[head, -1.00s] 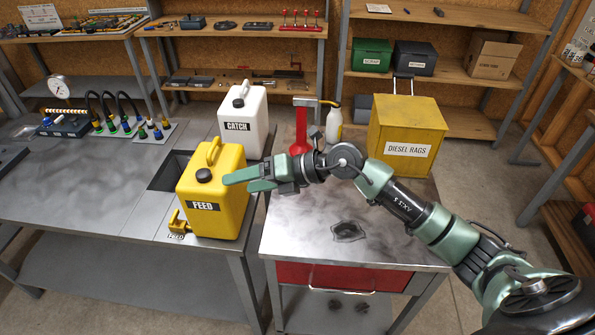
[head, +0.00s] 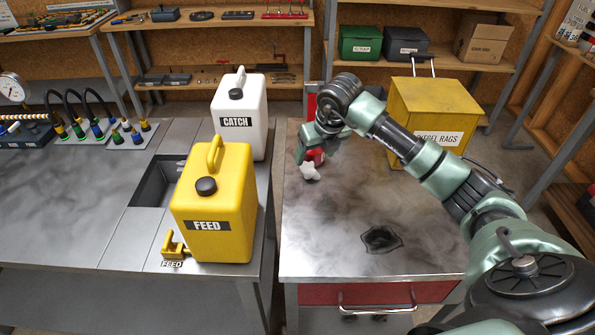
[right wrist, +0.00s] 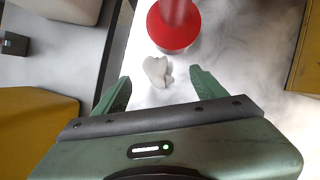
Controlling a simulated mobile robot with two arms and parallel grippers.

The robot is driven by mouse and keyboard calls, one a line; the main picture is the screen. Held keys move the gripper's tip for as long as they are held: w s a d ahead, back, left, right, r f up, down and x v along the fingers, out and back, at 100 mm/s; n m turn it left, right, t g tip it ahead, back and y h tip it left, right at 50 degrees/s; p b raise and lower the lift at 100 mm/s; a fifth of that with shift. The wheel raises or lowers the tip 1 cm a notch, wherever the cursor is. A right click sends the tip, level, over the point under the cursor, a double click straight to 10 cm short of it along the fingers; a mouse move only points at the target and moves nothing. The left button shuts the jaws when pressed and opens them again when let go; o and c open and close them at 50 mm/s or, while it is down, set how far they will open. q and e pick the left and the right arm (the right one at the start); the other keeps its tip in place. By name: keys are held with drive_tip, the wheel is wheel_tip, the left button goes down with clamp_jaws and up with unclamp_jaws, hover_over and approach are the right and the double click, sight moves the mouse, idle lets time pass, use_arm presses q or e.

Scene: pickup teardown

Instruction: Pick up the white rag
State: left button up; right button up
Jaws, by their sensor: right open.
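The white rag (head: 309,172) is a small crumpled lump on the metal top of the cart (head: 335,225), towards its left back. It also shows in the right wrist view (right wrist: 156,72), in front of the gap between my fingers. My right gripper (head: 310,152) points down above and close behind the rag in the head view. Its fingers stand open in the wrist view (right wrist: 160,82), with nothing held. I cannot tell how high they are above the cart top. My left gripper is not in view.
A red round-based object (right wrist: 175,28) stands just beyond the rag. The yellow DIESEL RAGS box (head: 435,95) is at the back right. The yellow FEED jug (head: 213,205) and white CATCH jug (head: 240,105) stand left. A dark rag-like patch (head: 381,239) lies on the cart's clearer front.

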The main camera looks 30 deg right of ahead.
sight(311, 166)
drive_tip(key=p+x, duration=0.2)
drive_tip(key=x, duration=0.2)
drive_tip(key=shift+s+a+f+p, duration=0.2)
drive_tip(key=shift+s+f+p, duration=0.1)
drive_tip(key=shift+p, duration=0.1)
drive_tip(key=shift+x, duration=1.2)
drive_tip(key=shift+w+f, duration=0.1)
drive_tip(key=shift+w, duration=0.15)
drive_tip(key=shift+s, duration=0.1)
drive_tip(key=c, duration=1.4)
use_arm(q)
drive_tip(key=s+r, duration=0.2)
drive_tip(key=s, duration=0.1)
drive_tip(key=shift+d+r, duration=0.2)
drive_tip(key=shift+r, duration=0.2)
